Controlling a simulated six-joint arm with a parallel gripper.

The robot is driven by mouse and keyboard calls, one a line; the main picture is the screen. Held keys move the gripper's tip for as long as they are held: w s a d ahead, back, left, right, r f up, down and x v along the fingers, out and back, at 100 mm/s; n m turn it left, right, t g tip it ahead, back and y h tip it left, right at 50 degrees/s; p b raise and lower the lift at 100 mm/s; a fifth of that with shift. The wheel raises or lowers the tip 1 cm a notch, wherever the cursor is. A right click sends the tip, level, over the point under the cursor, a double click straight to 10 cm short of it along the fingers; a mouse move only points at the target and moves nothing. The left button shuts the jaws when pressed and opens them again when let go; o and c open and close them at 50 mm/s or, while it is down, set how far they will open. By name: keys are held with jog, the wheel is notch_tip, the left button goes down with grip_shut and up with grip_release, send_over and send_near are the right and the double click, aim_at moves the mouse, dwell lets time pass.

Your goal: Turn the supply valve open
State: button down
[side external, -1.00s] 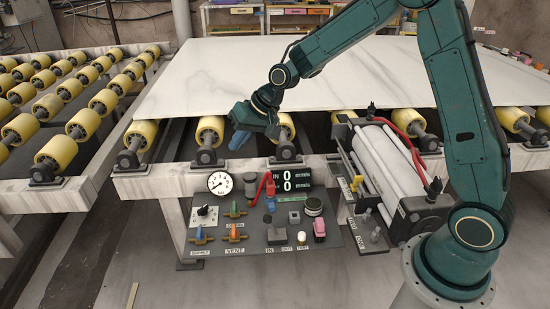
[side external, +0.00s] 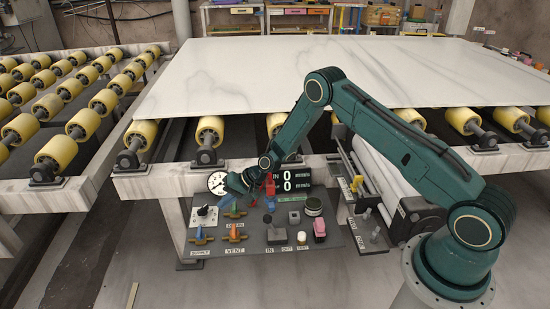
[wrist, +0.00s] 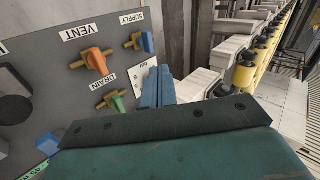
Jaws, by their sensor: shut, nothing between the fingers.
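The supply valve (side external: 199,234) has a blue handle on a horizontal brass body, at the panel's lower left above the SUPPLY label. The handle stands across the body. In the wrist view the valve (wrist: 147,42) is at the top, beyond the fingers. My gripper (side external: 227,204) is over the panel's upper left, above and right of the supply valve and apart from it. Its blue fingers are shut together and empty in the wrist view (wrist: 157,87). They cover part of the white-plated selector knob there.
The orange-handled vent valve (side external: 233,231) is just right of the supply valve. The green-handled drain valve (side external: 235,211) lies close to my fingers. The selector knob (side external: 204,216) is above the supply valve. A gauge (side external: 217,182) and red lever (side external: 270,185) stand behind.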

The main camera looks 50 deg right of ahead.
jog(key=m, duration=0.1)
send_near(200, 233)
jog(key=s+d, duration=0.2)
jog(key=shift+s+r, duration=0.4)
jog(key=shift+x, duration=5)
jog(key=shift+r, duration=0.1)
